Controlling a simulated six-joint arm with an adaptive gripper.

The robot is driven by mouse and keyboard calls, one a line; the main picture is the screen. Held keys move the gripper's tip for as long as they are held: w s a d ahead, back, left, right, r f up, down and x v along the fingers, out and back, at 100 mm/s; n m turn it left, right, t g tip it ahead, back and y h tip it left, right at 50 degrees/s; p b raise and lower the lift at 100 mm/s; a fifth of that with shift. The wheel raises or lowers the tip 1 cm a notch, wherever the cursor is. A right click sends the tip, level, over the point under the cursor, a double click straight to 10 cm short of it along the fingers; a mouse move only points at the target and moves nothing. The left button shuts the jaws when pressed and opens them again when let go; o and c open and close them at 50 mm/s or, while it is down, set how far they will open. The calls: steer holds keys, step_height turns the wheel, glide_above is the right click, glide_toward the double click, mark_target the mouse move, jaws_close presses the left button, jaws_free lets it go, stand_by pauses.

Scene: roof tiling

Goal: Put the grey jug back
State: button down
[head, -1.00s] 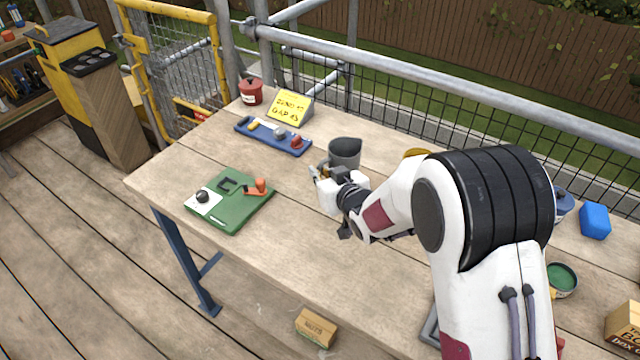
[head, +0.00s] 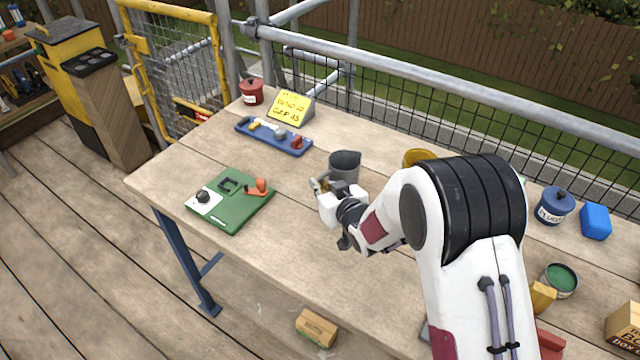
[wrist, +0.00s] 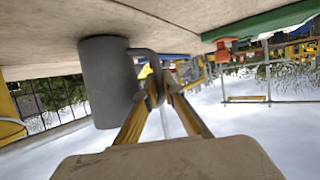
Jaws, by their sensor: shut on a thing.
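The grey jug (head: 345,166) is upright at the middle of the wooden table. In the wrist view the grey jug (wrist: 105,85) fills the left part, upside down in the picture, with its base at the table surface. I cannot tell whether it touches the table or hangs just above. My gripper (head: 322,186) is at the jug's left front side. In the wrist view my gripper (wrist: 160,92) has its fingers closed on the jug's handle. The fingertips are partly hidden behind my wrist in the head view.
A green board (head: 232,212) lies left of the jug, and a blue tray (head: 272,138) lies behind left. A yellow sign (head: 291,107) and red pot (head: 251,92) stand at the far edge. A yellow-brown container (head: 418,158) is right of the jug, partly hidden by my arm.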

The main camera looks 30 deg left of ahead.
steer(key=shift+f, duration=0.1)
stand_by(0.3)
steer(key=c, duration=2.2)
jaws_free()
steer(key=shift+o, duration=0.2)
steer(key=shift+s+d+r, duration=0.3)
steer(key=shift+d, duration=0.15)
steer(key=v, duration=1)
steer(key=shift+s+d+r, duration=0.15)
steer(key=shift+s+d, duration=0.05)
steer(key=shift+d, duration=0.1)
